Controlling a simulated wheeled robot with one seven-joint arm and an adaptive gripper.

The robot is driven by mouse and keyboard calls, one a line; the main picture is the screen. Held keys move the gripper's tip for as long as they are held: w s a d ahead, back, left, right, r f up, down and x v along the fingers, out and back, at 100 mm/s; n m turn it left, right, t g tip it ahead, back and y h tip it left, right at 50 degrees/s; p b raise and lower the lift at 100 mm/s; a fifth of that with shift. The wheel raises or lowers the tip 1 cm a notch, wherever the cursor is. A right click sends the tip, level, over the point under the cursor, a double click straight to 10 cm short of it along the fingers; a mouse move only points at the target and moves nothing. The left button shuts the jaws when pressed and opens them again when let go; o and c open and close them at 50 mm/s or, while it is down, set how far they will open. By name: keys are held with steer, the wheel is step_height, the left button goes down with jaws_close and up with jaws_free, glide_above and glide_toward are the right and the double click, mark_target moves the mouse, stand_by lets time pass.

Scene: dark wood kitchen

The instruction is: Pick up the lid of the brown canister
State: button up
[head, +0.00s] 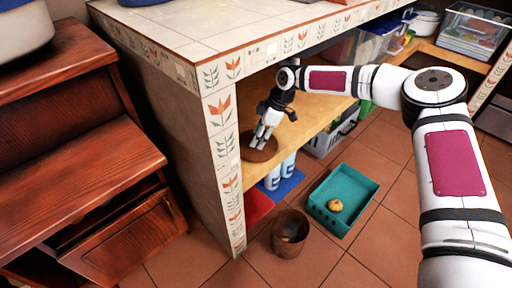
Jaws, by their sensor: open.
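A round, flat brown disc (260,153), which looks like the lid, lies on the wooden shelf under the tiled counter, near the shelf's left end. My gripper (264,146) points down over the disc, with its fingers apart. The fingertips hide part of the disc, and I cannot tell whether they touch it. Nothing shows held between them. A brown canister (289,246) stands upright on the floor below, near the tiled counter leg. Its top is open, and its inside is dark.
A teal crate (318,215) with a round yellowish thing (335,205) stands on the floor right of the canister. White-blue bottles (272,177) stand below the shelf. The tiled counter (190,28) overhangs the shelf, and its leg (222,150) closes the left side.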

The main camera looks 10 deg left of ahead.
steer(key=shift+a+f, duration=0.15)
steer(key=shift+f, duration=0.3)
steer(key=c, duration=1)
steer(key=shift+r, duration=0.15)
steer(key=shift+c, duration=0.2)
